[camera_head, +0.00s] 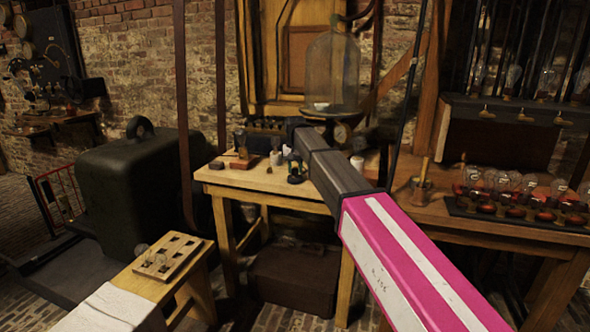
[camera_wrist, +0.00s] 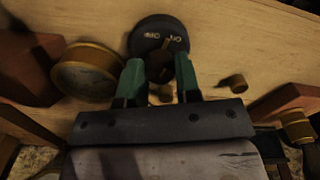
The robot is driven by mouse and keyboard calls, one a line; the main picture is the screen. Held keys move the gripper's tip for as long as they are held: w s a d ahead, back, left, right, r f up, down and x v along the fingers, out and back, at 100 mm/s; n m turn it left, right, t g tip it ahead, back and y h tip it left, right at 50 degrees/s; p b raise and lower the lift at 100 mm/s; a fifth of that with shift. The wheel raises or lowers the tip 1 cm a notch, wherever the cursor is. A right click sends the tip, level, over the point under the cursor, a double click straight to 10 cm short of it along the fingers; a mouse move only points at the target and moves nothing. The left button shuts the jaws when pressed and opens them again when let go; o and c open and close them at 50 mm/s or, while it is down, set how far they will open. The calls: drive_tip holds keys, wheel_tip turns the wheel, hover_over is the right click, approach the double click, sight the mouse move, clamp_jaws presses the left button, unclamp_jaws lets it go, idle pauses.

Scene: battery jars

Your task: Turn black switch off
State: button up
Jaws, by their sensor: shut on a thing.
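The black switch is a round dark disc with ON and OFF lettering. It lies on the light wooden table and shows at the top middle of the wrist view (camera_wrist: 148,24). My gripper (camera_wrist: 160,62) reaches it from the near side, its two green fingers shut on either side of the dark central knob. The fingers partly hide the knob, and its exact setting is hard to read. In the head view my gripper (camera_head: 294,164) is small and points down at the left part of the table, beside the end of my arm. The switch is mostly hidden there.
In the wrist view a round brass-rimmed piece (camera_wrist: 87,72) stands close left of the fingers, and a small brass knob (camera_wrist: 237,82) lies to the right. The table (camera_head: 225,177) holds several small items. A glass bell jar (camera_head: 333,70) stands behind; several bulbs (camera_head: 505,183) stand right.

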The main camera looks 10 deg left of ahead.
sight(295, 169)
drive_tip(key=n, duration=0.5)
drive_tip(key=shift+n, duration=0.3)
drive_tip(key=n, duration=0.5)
drive_tip(key=shift+n, duration=0.3)
drive_tip(key=o, duration=0.9)
drive_tip(key=shift+r, duration=0.1)
wheel_tip(295, 169, up, 11)
drive_tip(key=shift+f, duration=0.2)
